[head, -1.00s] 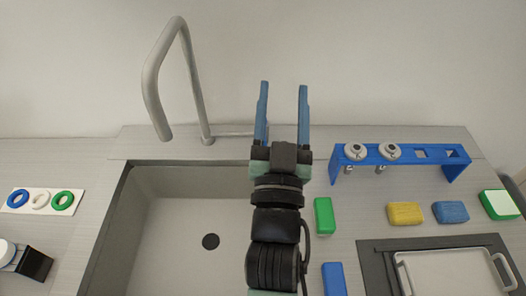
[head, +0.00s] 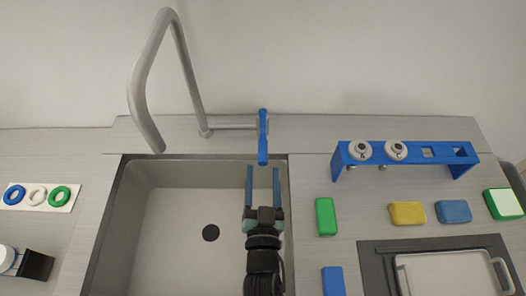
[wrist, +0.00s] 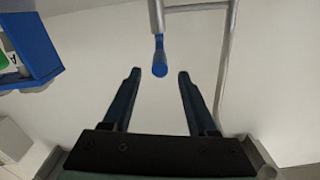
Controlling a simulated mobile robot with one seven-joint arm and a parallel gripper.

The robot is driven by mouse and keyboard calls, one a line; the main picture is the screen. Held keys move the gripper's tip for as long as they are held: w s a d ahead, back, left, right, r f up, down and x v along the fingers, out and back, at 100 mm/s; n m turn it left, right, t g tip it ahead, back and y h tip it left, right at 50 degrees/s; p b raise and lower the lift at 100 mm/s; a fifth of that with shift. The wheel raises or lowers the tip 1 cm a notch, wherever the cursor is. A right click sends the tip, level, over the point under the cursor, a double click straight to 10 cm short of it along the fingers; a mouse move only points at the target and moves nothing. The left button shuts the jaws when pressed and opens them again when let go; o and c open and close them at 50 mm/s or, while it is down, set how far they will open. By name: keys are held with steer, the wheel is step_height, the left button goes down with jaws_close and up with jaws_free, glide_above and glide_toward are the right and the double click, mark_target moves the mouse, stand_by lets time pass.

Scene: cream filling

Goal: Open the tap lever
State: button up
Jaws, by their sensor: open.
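The tap (head: 190,80) is a tall grey bent pipe behind the sink. A short grey rod runs right from its base to the blue tap lever (head: 263,138), which stands upright at the sink's back edge. In the wrist view the lever's blue end (wrist: 159,68) shows ahead of the fingertips, roughly midway between them. My gripper (head: 262,172) is open and empty, just in front of and below the lever in the head view; it also shows in the wrist view (wrist: 158,75). I see no contact between fingers and lever.
The sink (head: 140,225) is empty, with a dark drain (head: 211,233). Right of it stand a blue rack (head: 425,158) with two nozzles and several coloured blocks. A tray (head: 450,275) sits front right. Three rings lie on a white strip (head: 40,207) at left.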

mark_target(263, 145)
steer(key=w, duration=0.6)
steer(key=shift+w+b, duration=0.1)
steer(key=shift+b, duration=0.25)
jaws_close()
stand_by(1.1)
